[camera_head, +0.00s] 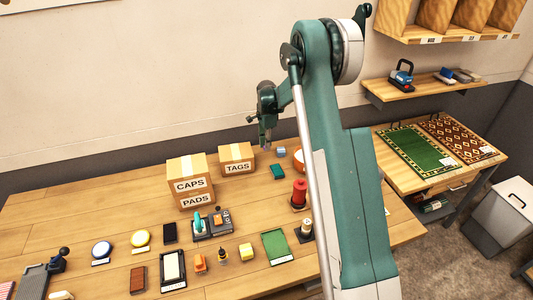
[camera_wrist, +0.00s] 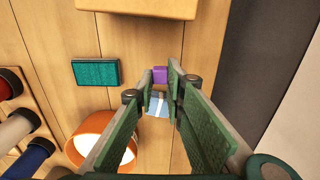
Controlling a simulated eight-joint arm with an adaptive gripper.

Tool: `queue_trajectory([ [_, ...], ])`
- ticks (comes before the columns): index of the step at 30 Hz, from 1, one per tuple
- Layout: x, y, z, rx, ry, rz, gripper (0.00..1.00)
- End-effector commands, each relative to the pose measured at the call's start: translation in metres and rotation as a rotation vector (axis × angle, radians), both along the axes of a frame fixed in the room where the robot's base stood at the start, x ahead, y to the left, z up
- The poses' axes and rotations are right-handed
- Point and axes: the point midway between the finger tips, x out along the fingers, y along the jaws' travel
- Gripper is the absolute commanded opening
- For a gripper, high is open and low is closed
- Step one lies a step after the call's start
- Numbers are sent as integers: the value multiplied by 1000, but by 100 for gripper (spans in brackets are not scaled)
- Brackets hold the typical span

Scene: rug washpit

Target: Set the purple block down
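The purple block (camera_wrist: 160,75) shows between the fingertips of my gripper (camera_wrist: 161,82) in the wrist view. The fingers are closed in on its two sides, and I take it as held. In the head view my gripper (camera_head: 266,138) hangs pointing down above the back of the wooden table, right of the TAGS box. The block shows there only as a small purple patch (camera_head: 267,148) at the fingertips. It looks raised above the tabletop (camera_head: 100,205).
A blue-and-white item (camera_wrist: 158,104) lies below the fingers. A teal block (camera_wrist: 95,72) and an orange bowl (camera_wrist: 88,133) are close by. The TAGS box (camera_head: 237,160) and thread spools (camera_head: 299,193) stand nearby. Bare wood lies between the teal block and my gripper.

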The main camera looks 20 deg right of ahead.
Motion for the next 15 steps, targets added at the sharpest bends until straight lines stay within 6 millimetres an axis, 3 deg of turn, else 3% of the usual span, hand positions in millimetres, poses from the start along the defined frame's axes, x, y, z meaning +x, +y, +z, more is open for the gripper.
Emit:
queue_trajectory([
  [4,0,0,-12,0,0,0,8],
  [15,0,0,-15,0,0,0,8],
])
